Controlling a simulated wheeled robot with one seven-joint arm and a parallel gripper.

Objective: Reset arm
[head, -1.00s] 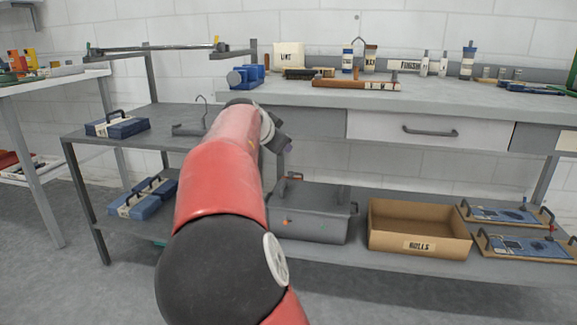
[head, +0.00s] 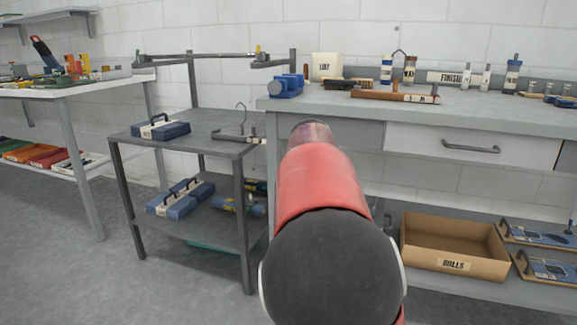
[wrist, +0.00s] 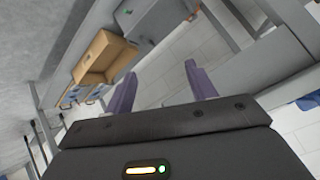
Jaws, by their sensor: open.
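My red and black arm rises in the middle of the head view, pointing away toward the workbench; its far end and my gripper are hidden behind it there. In the wrist view my gripper (wrist: 162,88) shows two purple fingers spread apart, with nothing between them. The picture there is tilted, with the cardboard box and bench parts beyond the fingers. The gripper touches nothing that I can see.
A workbench (head: 340,103) with bottles and tools stands ahead. A grey side table (head: 205,142) with blue cases is left of my arm. A cardboard bin (head: 455,264) marked "ROLLS" sits on the lower shelf at right. Open floor (head: 70,270) lies at left.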

